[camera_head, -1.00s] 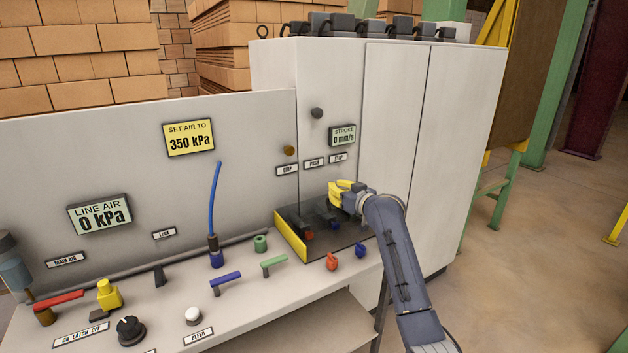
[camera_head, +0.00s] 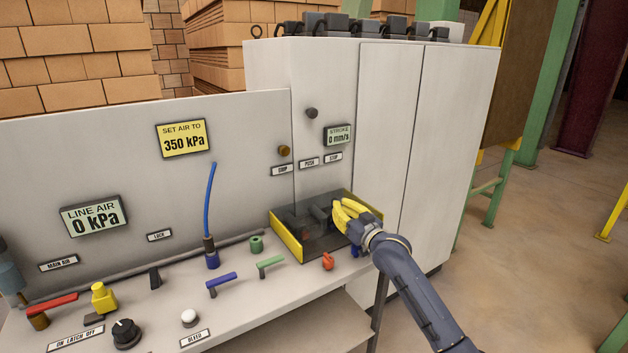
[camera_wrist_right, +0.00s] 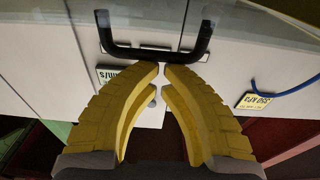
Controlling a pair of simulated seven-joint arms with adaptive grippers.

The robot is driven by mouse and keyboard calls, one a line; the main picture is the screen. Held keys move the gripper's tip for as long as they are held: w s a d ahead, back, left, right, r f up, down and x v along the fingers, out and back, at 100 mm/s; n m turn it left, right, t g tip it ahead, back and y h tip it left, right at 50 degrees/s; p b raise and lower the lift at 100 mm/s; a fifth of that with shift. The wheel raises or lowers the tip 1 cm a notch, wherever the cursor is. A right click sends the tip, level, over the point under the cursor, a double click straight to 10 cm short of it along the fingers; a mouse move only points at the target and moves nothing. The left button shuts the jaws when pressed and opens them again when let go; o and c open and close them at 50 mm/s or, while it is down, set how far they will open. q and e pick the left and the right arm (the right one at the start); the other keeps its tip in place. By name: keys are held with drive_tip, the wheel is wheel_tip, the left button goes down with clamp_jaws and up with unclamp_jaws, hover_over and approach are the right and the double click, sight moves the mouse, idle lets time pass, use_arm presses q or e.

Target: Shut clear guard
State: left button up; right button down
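The clear guard (camera_head: 318,210) is a dark, see-through cover with a yellow strip along its left edge, over a shallow bay at the right end of the bench. Dark parts show through it. Its exact tilt is hard to tell. My right gripper (camera_head: 343,212) is at the guard's right side, with its yellow fingers pointing left. In the right wrist view, the two fingers (camera_wrist_right: 162,70) are brought together, with only a thin gap at the tips. A black U-shaped handle (camera_wrist_right: 150,52) lies just beyond the tips, not clearly between them. My left gripper is out of view.
Several controls stand on the bench: a red knob (camera_head: 328,261), a green lever (camera_head: 271,262), a blue lever (camera_head: 221,279) and a yellow knob (camera_head: 103,297). A tall white cabinet (camera_head: 455,150) rises behind the guard. Open floor (camera_head: 540,270) lies to the right.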

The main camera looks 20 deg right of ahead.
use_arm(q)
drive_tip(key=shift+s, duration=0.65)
use_arm(e)
drive_tip(key=shift+s+f, duration=0.2)
drive_tip(key=shift+f, duration=0.15)
